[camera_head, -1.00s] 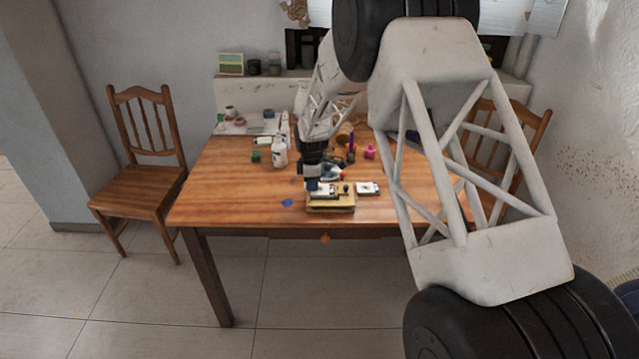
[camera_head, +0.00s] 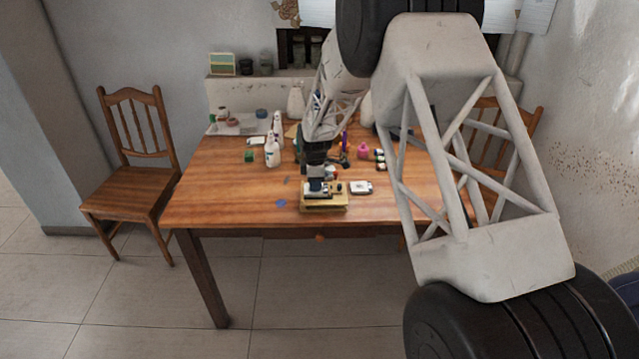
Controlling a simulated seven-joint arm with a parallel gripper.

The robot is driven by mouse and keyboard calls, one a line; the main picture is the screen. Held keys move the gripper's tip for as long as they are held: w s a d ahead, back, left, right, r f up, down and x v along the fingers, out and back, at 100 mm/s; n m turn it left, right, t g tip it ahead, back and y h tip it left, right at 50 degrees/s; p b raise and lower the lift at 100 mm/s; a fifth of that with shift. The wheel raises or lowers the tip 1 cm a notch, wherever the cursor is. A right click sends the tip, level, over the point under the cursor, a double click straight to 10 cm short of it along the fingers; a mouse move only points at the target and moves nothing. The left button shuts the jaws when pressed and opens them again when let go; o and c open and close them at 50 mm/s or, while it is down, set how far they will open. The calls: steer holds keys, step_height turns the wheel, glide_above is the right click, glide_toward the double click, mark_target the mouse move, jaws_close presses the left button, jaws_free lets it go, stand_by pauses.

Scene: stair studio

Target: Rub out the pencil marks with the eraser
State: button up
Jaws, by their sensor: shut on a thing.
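My gripper (camera_head: 317,188) points down over a low wooden stand (camera_head: 338,208) near the table's front edge. It is shut on a small block, which I take to be the eraser; the jaws and the distance hide its shape. A pale sheet or pad lies on top of the stand, mostly under the gripper. Pencil marks are too small to make out. I cannot tell whether the held block touches the pale surface.
A small white item (camera_head: 361,187) lies right of the stand, a blue patch (camera_head: 282,203) left of it. A white bottle (camera_head: 272,152), a pink pot (camera_head: 363,151) and other small things stand farther back. The table's (camera_head: 215,195) left front is clear.

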mark_target(305, 189)
steer(key=a, duration=0.3)
steer(key=shift+a+r, duration=0.1)
steer(key=d, duration=0.3)
steer(key=shift+d+f, duration=0.2)
steer(key=shift+d, duration=0.25)
steer(key=shift+d+r, duration=0.2)
steer(key=shift+d, duration=0.75)
steer(key=shift+r, duration=3.9)
steer(key=shift+s, duration=0.1)
